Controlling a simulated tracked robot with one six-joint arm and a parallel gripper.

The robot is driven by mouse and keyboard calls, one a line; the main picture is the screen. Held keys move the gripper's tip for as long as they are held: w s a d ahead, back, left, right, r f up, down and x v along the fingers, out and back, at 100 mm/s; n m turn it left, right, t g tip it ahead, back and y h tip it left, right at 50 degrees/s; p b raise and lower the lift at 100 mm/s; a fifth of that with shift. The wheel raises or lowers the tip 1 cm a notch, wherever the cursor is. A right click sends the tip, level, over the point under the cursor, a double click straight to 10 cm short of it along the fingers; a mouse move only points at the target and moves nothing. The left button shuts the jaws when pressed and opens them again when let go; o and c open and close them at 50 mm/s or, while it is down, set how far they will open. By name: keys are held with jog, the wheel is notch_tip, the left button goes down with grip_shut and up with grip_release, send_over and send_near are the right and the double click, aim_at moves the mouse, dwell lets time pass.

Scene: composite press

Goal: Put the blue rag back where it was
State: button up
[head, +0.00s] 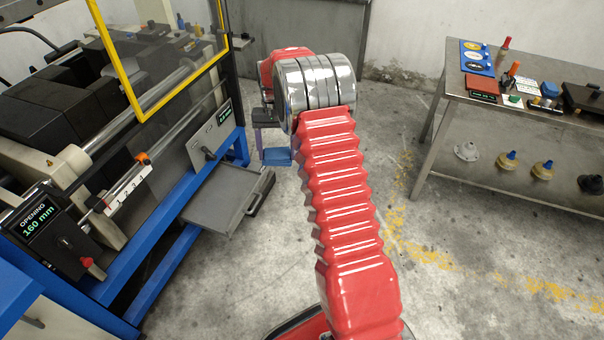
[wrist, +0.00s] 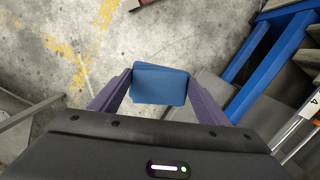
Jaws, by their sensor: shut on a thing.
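The blue rag (wrist: 160,84) is a flat folded piece held between the two purple fingers of my gripper (wrist: 158,92) in the wrist view. My gripper is shut on it, above the concrete floor. In the head view the blue rag (head: 277,157) shows just left of my red arm, below the silver wrist joint, with my gripper (head: 268,150) partly hidden by the arm. The place where the rag was before cannot be told from these frames.
The blue-framed press (head: 165,245) with a yellow-edged guard stands on the left. A grey open drawer (head: 225,200) juts out low beside it. A steel table (head: 455,90) with tools and samples stands at the right. The floor between is clear.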

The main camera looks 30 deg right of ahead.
jog(key=a+r+n, duration=0.1)
jog(key=a+r, duration=0.6)
jog(key=r, duration=0.4)
jog(key=a+r+n, duration=0.1)
jog(key=a+r, duration=0.7)
jog(key=r, duration=0.3)
jog(key=shift+s+a+r, duration=0.2)
jog(key=shift+s+a, duration=0.05)
jog(key=shift+a, duration=0.05)
jog(key=shift+d, duration=0.4)
jog(key=shift+w, duration=0.1)
